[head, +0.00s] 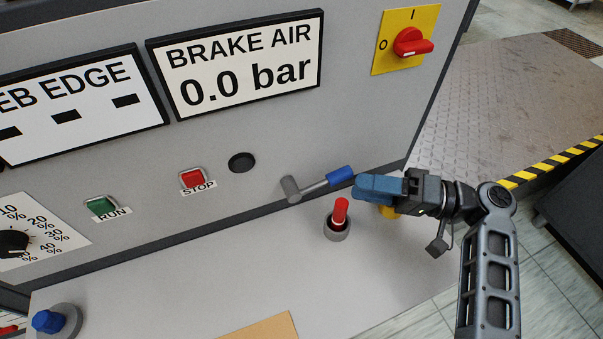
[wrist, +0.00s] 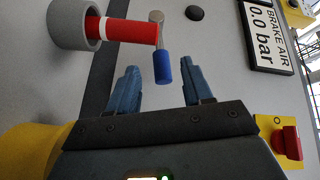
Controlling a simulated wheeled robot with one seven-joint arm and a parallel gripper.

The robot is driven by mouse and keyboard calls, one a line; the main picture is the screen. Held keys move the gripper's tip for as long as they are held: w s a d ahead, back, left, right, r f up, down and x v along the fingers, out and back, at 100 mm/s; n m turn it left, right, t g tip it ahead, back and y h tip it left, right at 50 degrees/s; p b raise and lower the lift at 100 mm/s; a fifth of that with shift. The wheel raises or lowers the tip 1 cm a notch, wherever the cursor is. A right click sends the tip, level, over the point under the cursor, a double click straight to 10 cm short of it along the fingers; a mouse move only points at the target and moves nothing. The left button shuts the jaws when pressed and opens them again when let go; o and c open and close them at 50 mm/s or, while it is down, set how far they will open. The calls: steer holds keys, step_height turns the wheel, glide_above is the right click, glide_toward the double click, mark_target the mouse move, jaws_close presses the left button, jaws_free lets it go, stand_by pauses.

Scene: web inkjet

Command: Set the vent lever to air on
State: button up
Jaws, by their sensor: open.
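The vent lever (head: 315,185) sticks out from the grey panel on a grey round pivot, its arm pointing right and slightly up to a blue grip (head: 341,174). In the wrist view the blue grip (wrist: 163,69) shows between my two fingertips, with a gap on both sides. My gripper (head: 362,188) is open and empty, its blue fingers right by the grip's end; it also shows in the wrist view (wrist: 158,68). I cannot tell how deep the grip lies between the fingers. The brake air display (head: 240,70) reads 0.0 bar.
A red stick in a grey collar (head: 338,217) stands on the ledge just below the lever. A yellow object (head: 390,213) is partly hidden behind my gripper. Red STOP (head: 192,178) and green RUN (head: 101,207) buttons sit left. A red rotary switch (head: 412,42) is above right.

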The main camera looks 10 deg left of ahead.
mark_target(327, 180)
steer(key=a+p, duration=0.1)
steer(key=a, duration=0.6)
steer(key=shift+s+a, duration=0.1)
steer(key=shift+a, duration=0.25)
jaws_close()
stand_by(0.3)
